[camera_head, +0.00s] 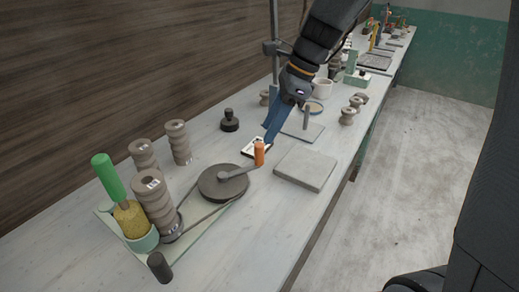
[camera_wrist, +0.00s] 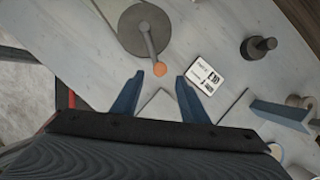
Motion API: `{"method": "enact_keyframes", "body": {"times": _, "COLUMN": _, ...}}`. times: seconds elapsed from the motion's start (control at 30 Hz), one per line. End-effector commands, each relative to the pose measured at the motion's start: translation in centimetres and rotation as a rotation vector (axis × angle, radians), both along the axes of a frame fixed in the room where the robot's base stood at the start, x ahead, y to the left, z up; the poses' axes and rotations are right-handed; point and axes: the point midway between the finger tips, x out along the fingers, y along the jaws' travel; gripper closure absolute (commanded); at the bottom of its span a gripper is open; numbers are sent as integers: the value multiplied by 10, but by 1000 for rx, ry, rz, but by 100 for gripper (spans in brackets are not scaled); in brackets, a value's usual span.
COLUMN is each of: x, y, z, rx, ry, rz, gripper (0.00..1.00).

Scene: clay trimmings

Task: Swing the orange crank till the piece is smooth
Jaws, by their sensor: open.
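The orange crank handle (camera_head: 259,153) stands upright at the end of a grey arm on a dark round wheel (camera_head: 220,186). In the wrist view the orange handle (camera_wrist: 159,70) shows from above, just beyond the fingertips and centred between them. A belt runs from the wheel to the base of a ridged grey clay piece (camera_head: 155,203). My gripper (camera_head: 268,138) has blue fingers, spread apart and empty, just behind the handle in the head view. It also shows in the wrist view (camera_wrist: 159,80). No contact with the handle is visible.
A green-handled tool (camera_head: 108,177) stands with a sponge in a cup at the left. Two ridged clay stacks (camera_head: 179,142) stand behind. A black knob (camera_head: 229,121), a printed card (camera_wrist: 208,75) and a flat grey slab (camera_head: 306,168) are near the crank.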

Motion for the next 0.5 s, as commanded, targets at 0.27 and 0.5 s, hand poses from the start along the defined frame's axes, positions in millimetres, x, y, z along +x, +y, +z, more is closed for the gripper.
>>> {"method": "enact_keyframes", "body": {"times": 0.27, "x": 0, "y": 15, "z": -32, "rx": 3, "ry": 9, "rz": -7, "gripper": 60}}
{"method": "enact_keyframes", "body": {"times": 0.5, "x": 1, "y": 26, "z": -62, "rx": 2, "ry": 8, "rz": -5, "gripper": 60}}
